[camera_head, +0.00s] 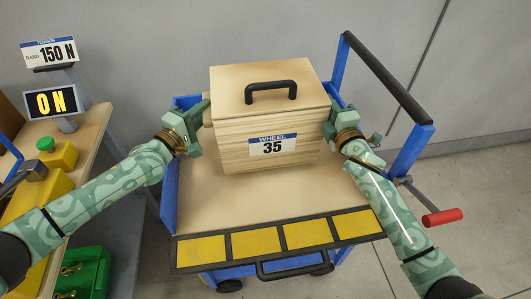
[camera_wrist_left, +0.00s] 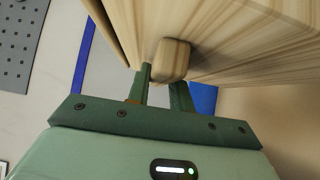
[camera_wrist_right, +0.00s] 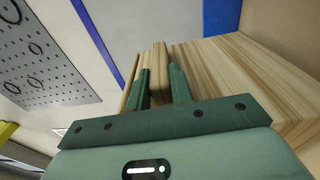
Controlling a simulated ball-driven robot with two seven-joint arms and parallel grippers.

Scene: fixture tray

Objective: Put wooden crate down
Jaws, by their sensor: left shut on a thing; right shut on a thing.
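The wooden crate (camera_head: 235,150) is a pale box with a lid, a black top handle and a label reading "WHEEL 35". It is upright over the rear part of the blue cart's wooden deck (camera_head: 220,212); I cannot tell whether its underside touches the deck. My left gripper (camera_head: 202,112) is shut on a wooden block (camera_wrist_left: 172,58) on the crate's left side. My right gripper (camera_head: 332,117) is shut on the crate's right side, where a wooden block (camera_wrist_right: 158,72) shows between the fingers in the right wrist view.
A strip of yellow panels (camera_head: 255,243) crosses the deck's front. The cart's push bar (camera_head: 385,75) rises at right, with a red-handled crank (camera_head: 442,217) below. A bench (camera_head: 92,130) with a "150 N" sign (camera_head: 50,52) and yellow parts stands at left. The front deck is bare.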

